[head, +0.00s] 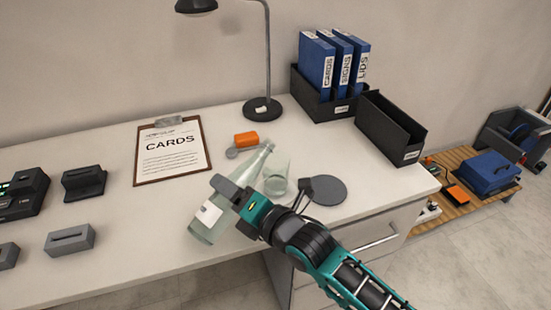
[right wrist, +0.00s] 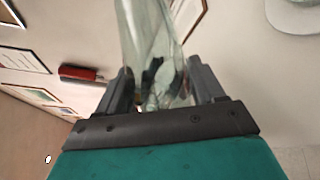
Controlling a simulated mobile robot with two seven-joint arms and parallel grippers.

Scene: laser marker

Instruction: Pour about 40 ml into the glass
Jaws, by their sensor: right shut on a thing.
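A clear greenish glass bottle (head: 247,167) with a white label leans to the right in the head view, its base at the lower left and its neck at the upper right. My right gripper (head: 228,192) is shut on the bottle's body; in the right wrist view the bottle (right wrist: 152,45) stands between the two fingers (right wrist: 160,82). A clear drinking glass (head: 277,181) stands upright on the desk just right of the bottle. The bottle's mouth is close to the glass's rim. I cannot tell the liquid level in either. My left gripper is not in view.
An orange object (head: 246,139) lies behind the bottle. A dark round disc (head: 327,191) lies right of the glass. A lamp base (head: 262,108), black bins (head: 391,130) and a clipboard (head: 150,175) stand or lie around.

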